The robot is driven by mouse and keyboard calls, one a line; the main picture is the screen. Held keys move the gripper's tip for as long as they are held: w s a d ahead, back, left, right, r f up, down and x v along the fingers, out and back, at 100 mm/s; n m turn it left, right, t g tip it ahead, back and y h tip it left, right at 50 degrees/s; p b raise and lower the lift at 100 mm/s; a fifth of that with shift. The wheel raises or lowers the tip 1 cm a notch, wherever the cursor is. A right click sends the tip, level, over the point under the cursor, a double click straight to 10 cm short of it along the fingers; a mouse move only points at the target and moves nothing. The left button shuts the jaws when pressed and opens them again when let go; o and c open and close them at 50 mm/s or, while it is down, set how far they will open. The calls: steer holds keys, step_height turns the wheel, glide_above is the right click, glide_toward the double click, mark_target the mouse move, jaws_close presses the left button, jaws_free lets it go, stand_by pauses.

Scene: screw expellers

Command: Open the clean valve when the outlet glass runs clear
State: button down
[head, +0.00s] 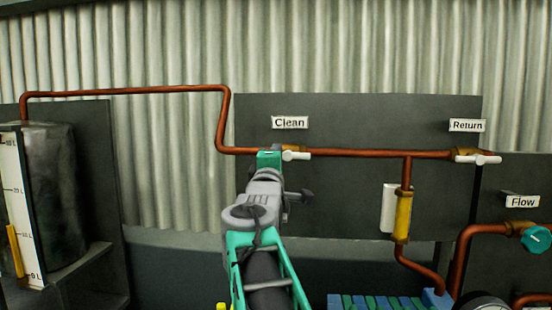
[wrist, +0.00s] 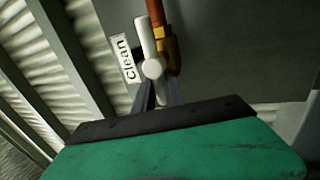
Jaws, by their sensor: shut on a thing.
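The clean valve is a brass body with a white lever (head: 296,156) on the copper pipe below the "Clean" label (head: 290,122). Its lever lies along the pipe. In the wrist view the lever (wrist: 148,45) also runs along the pipe. My gripper (head: 270,157) is at the valve's left side in the head view. In the wrist view its dark fingers (wrist: 160,94) are at the lever's lower end, shut on it; the green gripper body hides the rest of the grip. The outlet glass (head: 403,215) is on the vertical pipe at right and looks amber-yellow.
The return valve's white lever (head: 480,160) lies along the pipe under its "Return" label (head: 467,125). A teal flow knob (head: 536,239) is at far right. A dark tank (head: 55,190) with a level scale stands at left. Dark panels are close behind the pipes.

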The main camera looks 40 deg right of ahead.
stand_by(0.5)
steer(key=c, duration=1.4)
jaws_free()
steer(key=b+v, duration=0.2)
steer(key=v, duration=0.6)
steer(key=shift+d, duration=0.1)
